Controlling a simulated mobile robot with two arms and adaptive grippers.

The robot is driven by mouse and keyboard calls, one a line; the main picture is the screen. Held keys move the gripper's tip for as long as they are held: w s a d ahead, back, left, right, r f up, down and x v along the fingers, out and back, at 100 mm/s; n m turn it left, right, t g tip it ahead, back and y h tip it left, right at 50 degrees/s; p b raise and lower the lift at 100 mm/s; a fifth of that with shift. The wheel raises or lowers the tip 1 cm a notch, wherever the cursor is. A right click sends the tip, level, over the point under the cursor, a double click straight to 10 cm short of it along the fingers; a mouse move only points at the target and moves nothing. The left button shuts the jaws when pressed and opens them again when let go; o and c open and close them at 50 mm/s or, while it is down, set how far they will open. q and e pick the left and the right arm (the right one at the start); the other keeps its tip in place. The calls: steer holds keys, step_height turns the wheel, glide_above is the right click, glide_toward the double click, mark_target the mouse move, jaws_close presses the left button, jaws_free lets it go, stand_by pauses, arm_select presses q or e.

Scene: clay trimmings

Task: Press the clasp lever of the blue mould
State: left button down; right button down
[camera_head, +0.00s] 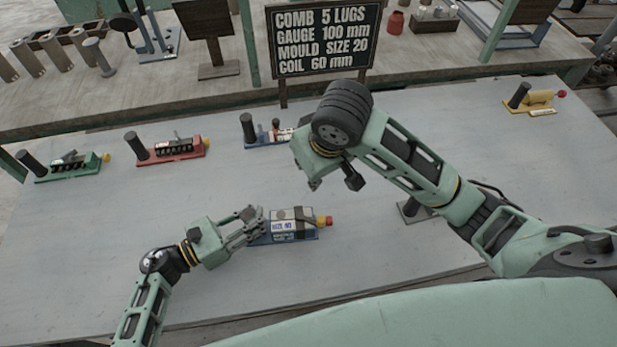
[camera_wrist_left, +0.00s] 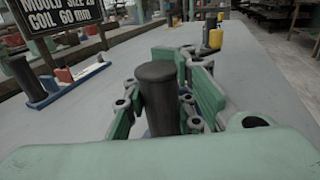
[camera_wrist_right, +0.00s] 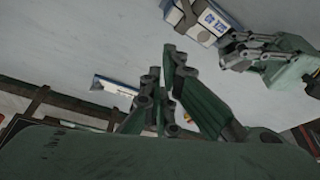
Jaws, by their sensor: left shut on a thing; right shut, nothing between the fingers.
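My right gripper (camera_head: 315,184) is shut and empty, above and behind the mould. In the right wrist view, its closed fingers (camera_wrist_right: 165,78) are apart from the mould (camera_wrist_right: 200,20). I cannot make out the clasp lever clearly.
A green tool (camera_head: 68,166), a red tool (camera_head: 172,150) and another blue tool (camera_head: 262,132), partly hidden by my right arm, stand along the back. A yellow one (camera_head: 533,103) is back right. A sign (camera_head: 323,40) stands behind. The table's front left is clear.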

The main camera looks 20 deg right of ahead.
mark_target(312, 219)
steer(key=shift+v, duration=1.25)
steer(key=shift+a, duration=0.1)
steer(key=w+d+f+m+g+y, duration=0.1)
steer(key=w+d+f+m+g, duration=0.1)
steer(key=w+d+m+g, duration=0.5)
steer(key=s+a+f+m, duration=0.1)
steer(key=s+a+f, duration=0.2)
steer(key=s+f, duration=0.5)
steer(key=shift+a+f+m, duration=0.2)
steer(key=shift+f+m, duration=0.1)
steer(key=shift+f, duration=0.45)
